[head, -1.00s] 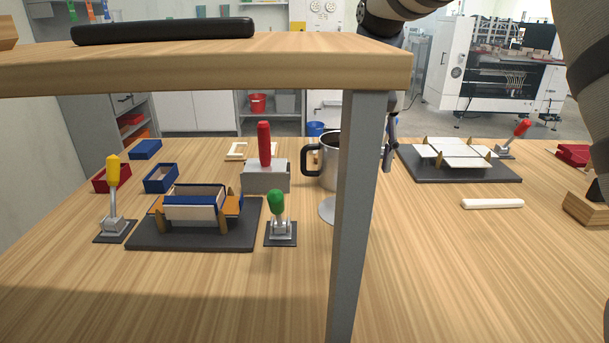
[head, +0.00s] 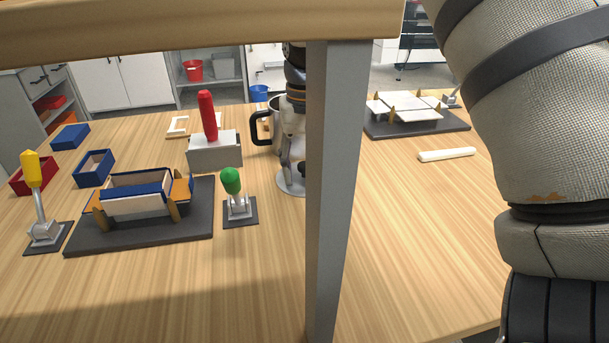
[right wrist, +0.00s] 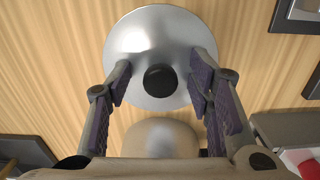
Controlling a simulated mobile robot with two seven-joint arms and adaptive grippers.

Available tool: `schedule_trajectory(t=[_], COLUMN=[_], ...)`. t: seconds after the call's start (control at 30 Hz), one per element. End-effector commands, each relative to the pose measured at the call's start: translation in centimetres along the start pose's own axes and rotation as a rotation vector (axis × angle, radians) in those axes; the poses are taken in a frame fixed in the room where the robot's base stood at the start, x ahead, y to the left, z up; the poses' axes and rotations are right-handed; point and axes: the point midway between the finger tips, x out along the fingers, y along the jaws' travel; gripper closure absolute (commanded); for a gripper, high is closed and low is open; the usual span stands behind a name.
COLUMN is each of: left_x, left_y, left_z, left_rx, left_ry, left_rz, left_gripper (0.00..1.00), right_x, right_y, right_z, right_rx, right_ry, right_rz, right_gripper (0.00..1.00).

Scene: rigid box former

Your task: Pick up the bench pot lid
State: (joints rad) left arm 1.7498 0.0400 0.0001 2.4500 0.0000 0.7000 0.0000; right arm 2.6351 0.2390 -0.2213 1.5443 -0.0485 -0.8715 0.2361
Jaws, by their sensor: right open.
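The pot lid (right wrist: 150,35) is a round silver disc with a black knob (right wrist: 160,80), lying flat on the table in the right wrist view. In the head view the lid (head: 286,184) shows partly, in front of the steel pot (head: 275,130) and beside the grey post. My right gripper (right wrist: 160,82) is open, with a finger on each side of the knob and nothing held. In the head view my right gripper (head: 291,168) points down over the lid, partly hidden by the post. I cannot tell its exact height. My left gripper is not in view.
A grey post (head: 335,190) and wooden shelf (head: 200,30) stand in front. A green-handled clamp (head: 238,205), a grey block with a red handle (head: 215,153) and a box former (head: 140,215) are left of the lid. The front table is clear.

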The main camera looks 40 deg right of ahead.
Motion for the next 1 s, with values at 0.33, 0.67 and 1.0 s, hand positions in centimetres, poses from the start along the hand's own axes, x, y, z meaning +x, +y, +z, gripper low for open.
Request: schedule_trajectory(t=[0.33,0.67,1.0], left_x=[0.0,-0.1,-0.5], left_y=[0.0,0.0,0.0], left_z=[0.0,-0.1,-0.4], left_rx=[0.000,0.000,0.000], left_ry=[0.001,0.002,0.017], left_rz=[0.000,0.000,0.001], left_gripper=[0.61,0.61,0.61], right_x=[-0.1,-0.3,-7.2], right_y=[0.0,0.0,0.0], right_z=[0.0,0.0,-0.1], right_rx=[0.000,0.000,0.000], right_ry=[0.001,0.001,0.009], right_rz=[0.000,-0.001,-0.002], right_gripper=[0.98,1.00,1.00])
